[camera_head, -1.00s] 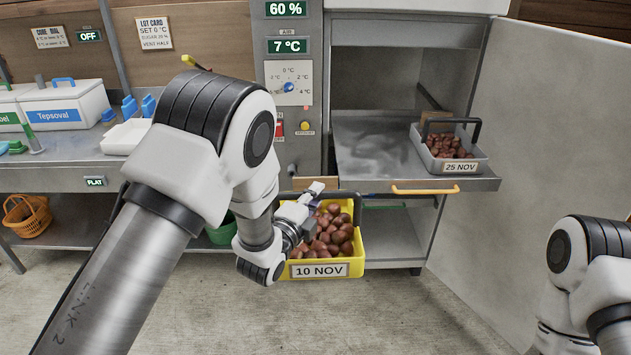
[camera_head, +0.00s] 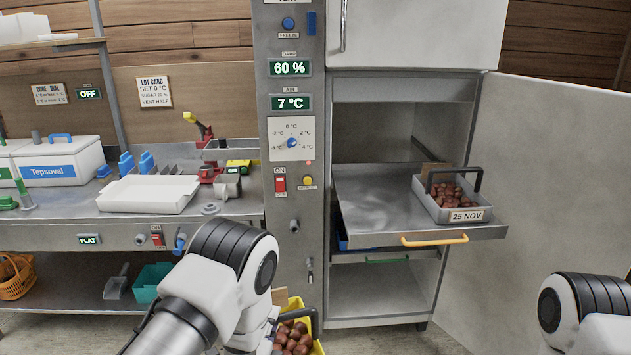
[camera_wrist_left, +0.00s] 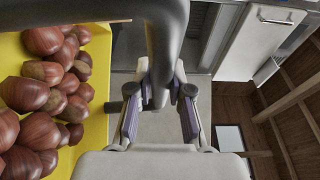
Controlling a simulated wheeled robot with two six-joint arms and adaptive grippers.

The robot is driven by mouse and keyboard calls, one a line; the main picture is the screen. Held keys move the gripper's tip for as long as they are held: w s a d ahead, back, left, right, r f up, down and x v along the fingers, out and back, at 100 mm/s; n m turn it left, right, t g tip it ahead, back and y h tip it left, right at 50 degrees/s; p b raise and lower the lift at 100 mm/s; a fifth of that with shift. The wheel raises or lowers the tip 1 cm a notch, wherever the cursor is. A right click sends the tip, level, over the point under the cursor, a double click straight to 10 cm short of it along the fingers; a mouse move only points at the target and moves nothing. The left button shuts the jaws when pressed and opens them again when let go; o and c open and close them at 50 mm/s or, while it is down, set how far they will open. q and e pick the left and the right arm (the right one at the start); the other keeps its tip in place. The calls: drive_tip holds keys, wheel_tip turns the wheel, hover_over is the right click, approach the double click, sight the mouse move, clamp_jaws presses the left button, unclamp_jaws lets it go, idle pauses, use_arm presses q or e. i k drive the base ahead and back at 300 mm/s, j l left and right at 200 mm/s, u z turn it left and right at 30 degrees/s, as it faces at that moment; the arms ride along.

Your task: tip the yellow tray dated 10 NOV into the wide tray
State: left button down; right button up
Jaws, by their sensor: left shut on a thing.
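The yellow tray (camera_head: 295,303), full of brown chestnuts, is at the bottom edge of the head view, mostly cut off by the frame and my arm. Its date label is out of view now; the earlier frame shows 10 NOV. In the left wrist view, its yellow wall (camera_wrist_left: 98,90) and nuts are at the left. My left gripper (camera_wrist_left: 160,95) is shut on the tray's dark handle (camera_wrist_left: 165,35). The white wide tray (camera_head: 148,194) lies on the bench at the left and looks empty. My right gripper is out of view; only its arm shows at the right.
A grey tray dated 25 NOV (camera_head: 435,205) stands on the pulled-out shelf (camera_head: 370,205) of the open cabinet. The cabinet door (camera_head: 545,170) is swung open at the right. A white Tepsoval box (camera_head: 60,163) and a red-and-yellow tool (camera_head: 205,150) flank the wide tray.

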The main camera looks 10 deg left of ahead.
sight(138, 195)
drive_tip(key=j+z, duration=0.1)
drive_tip(key=j, duration=1.15)
drive_tip(key=j+z, duration=0.15)
drive_tip(key=j, duration=0.5)
drive_tip(key=k+j, duration=0.1)
drive_tip(key=j, duration=0.55)
drive_tip(key=j+z, duration=0.15)
drive_tip(key=j, duration=0.5)
drive_tip(key=k+j, duration=0.15)
drive_tip(key=j, duration=0.45)
drive_tip(key=j+z, duration=0.15)
drive_tip(key=j, duration=0.5)
drive_tip(key=k+j, duration=0.2)
drive_tip(key=j, duration=1.05)
drive_tip(key=j+z, duration=0.1)
drive_tip(key=j, duration=0.55)
drive_tip(key=k, duration=0.05)
